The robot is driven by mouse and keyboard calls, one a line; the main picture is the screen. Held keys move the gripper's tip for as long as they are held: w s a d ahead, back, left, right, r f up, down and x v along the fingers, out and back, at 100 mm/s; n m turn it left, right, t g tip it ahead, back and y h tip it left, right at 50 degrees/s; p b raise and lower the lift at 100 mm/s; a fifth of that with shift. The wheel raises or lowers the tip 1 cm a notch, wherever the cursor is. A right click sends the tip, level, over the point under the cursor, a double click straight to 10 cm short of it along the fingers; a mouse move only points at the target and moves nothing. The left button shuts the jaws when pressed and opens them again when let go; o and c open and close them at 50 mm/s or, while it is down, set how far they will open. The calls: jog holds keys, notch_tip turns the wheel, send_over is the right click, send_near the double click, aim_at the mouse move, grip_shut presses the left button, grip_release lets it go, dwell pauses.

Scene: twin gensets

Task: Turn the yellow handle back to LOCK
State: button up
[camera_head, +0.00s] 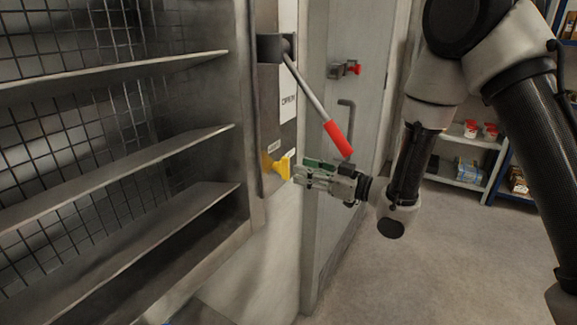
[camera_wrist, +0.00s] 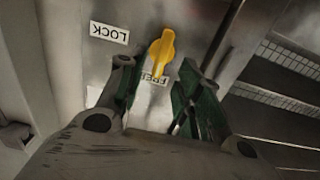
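The yellow handle (camera_head: 282,167) sits on the narrow panel beside the shelving in the head view. In the wrist view the yellow handle (camera_wrist: 160,52) lies just beyond the fingertips, its lower end over the partly covered FREE label (camera_wrist: 153,80). The LOCK label (camera_wrist: 109,32) is upside down, to the left of the handle. My gripper (camera_head: 298,174) is close to the handle from the right. In the wrist view my gripper (camera_wrist: 156,66) is open, with one green-padded finger on each side below the handle. Whether a finger touches it cannot be told.
A grey lever with a red grip (camera_head: 338,138) slants down just above my gripper. A grey door (camera_head: 340,200) with a pull handle stands behind it. Metal shelves (camera_head: 110,165) fill the left. The floor (camera_head: 440,250) at right is clear.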

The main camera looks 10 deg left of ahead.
aim_at(289, 167)
jog(key=x, duration=0.6)
jog(key=shift+w+a, duration=0.1)
jog(key=shift+a, duration=0.2)
jog(key=shift+c, duration=0.4)
grip_shut()
